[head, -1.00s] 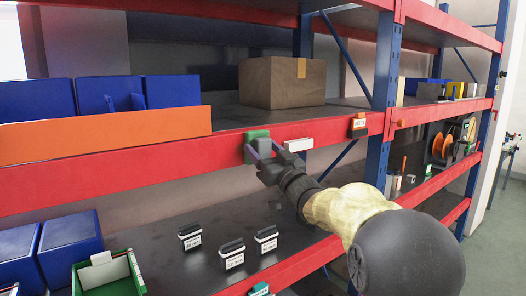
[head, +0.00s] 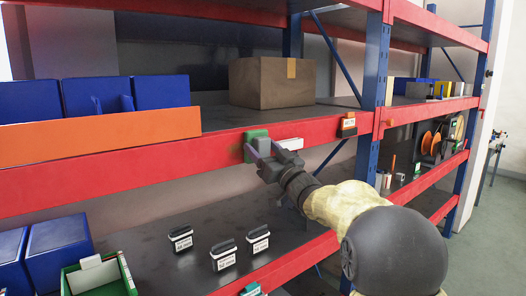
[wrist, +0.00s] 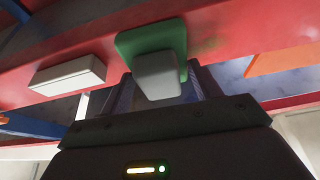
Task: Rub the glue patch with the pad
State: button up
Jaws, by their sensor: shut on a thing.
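A green pad (head: 256,136) with a grey grip block (head: 263,146) is against the front of the red shelf beam (head: 215,152). My gripper (head: 259,153) is shut on the grey block. In the wrist view, the green pad (wrist: 150,40) lies against the beam, or very close to it, with the grey block (wrist: 158,75) between my fingers (wrist: 162,88). I see no glue patch; the pad and gripper hide the beam behind them.
A white block (head: 291,143) sits on the beam just right of the pad. Further right is an orange labelled holder (head: 347,129). An orange panel (head: 100,131) fronts blue bins at left. A cardboard box (head: 272,84) stands above. Small labelled containers (head: 224,256) stand below.

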jog(key=shift+s+a+b, duration=0.35)
jog(key=shift+a+b, duration=0.2)
jog(key=shift+a, duration=0.1)
jog(key=shift+s+a+b, duration=0.45)
jog(key=shift+s+a, duration=0.05)
jog(key=shift+a, duration=0.3)
jog(key=shift+r, duration=0.1)
jog(key=shift+a, duration=0.1)
jog(key=shift+s+a+b, duration=0.6)
jog(key=shift+a+b, duration=0.1)
jog(key=shift+s+a+b, duration=0.35)
jog(key=shift+s+a, duration=0.05)
jog(key=shift+a, duration=0.2)
